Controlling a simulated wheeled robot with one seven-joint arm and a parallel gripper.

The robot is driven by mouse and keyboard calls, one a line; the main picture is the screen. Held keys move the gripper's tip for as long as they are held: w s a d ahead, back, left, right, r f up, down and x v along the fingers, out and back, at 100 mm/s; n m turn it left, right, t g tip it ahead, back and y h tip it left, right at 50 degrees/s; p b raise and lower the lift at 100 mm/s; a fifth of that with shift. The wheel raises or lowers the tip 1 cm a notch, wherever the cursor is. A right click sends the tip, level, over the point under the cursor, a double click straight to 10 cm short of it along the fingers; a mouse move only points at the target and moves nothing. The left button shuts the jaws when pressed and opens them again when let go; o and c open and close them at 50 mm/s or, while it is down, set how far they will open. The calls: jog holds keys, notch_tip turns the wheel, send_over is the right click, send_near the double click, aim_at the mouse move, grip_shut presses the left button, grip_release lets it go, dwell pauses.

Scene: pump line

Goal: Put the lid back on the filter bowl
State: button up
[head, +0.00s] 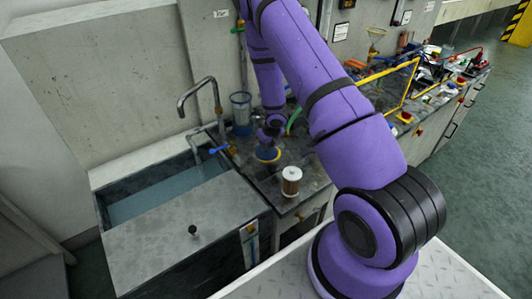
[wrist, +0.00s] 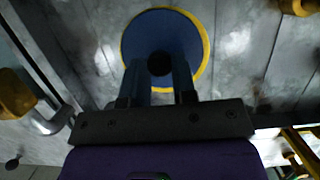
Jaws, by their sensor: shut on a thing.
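A round blue lid with a yellow rim (head: 268,154) shows under my gripper (head: 269,138) in the head view, over the dark worktop beside the sink. In the wrist view the lid (wrist: 181,33) is straight ahead, and the fingers of my gripper (wrist: 160,72) are shut on its dark round knob (wrist: 160,62). A clear bluish bowl (head: 241,108), which looks like the filter bowl, stands against the wall behind and left of the lid. I cannot tell how far the lid is above the worktop.
A yellow frame (head: 390,80) and clutter fill the right bench.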

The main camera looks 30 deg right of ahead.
jog(key=shift+r, duration=0.6)
dwell(0.4)
jog(key=shift+r, duration=2.95)
